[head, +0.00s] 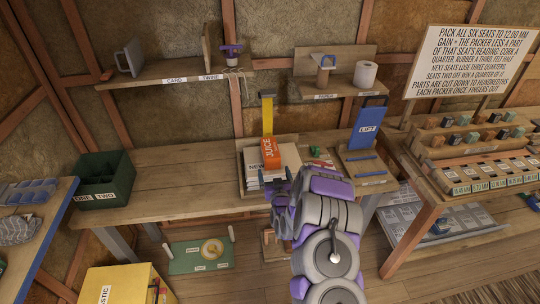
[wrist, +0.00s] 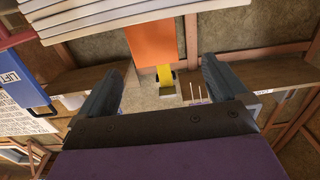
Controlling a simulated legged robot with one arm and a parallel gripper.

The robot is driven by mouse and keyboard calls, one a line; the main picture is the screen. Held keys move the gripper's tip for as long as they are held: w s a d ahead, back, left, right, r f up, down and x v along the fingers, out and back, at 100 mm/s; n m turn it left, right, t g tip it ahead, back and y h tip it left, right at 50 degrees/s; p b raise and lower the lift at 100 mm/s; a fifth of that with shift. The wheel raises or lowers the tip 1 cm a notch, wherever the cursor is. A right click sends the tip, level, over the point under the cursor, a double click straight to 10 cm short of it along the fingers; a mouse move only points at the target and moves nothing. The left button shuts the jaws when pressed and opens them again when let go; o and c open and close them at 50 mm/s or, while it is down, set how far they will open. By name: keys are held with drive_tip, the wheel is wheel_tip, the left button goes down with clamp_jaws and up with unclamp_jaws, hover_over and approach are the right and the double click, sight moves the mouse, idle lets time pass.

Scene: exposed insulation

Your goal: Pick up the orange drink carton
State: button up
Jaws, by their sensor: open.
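The orange drink carton (head: 269,152), marked JUICE, rests on or just behind a stack of newspapers (head: 252,170) on the workbench. In the wrist view, which looks upside down, the orange carton (wrist: 152,43) shows beside the pale paper stack (wrist: 90,18). My gripper (head: 280,188) is in front of the stack, close to the carton. In the wrist view, my gripper (wrist: 160,72) has its two fingers wide apart and nothing between them. The carton appears ahead of the fingertips, roughly between their lines. Whether a finger touches the papers cannot be told.
A yellow strip (head: 267,118) with a dark top stands behind the carton. A blue LIFT board (head: 368,128) is to the right, a green bin (head: 104,178) to the left. Shelves (head: 180,73) hang above. The bench (head: 180,190) left of the papers is clear.

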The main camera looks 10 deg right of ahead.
sight(271, 155)
drive_tip(key=w+b, duration=0.1)
drive_tip(key=w, duration=0.4)
drive_tip(key=shift+w+f, duration=0.1)
drive_tip(key=shift+w, duration=0.1)
drive_tip(key=shift+w+d+b, duration=0.2)
drive_tip(key=shift+w+b, duration=0.1)
drive_tip(key=shift+w, duration=0.65)
drive_tip(key=shift+w+d+b, duration=0.15)
drive_tip(key=shift+w+b, duration=0.1)
drive_tip(key=shift+w, duration=1.5)
drive_tip(key=c, duration=1)
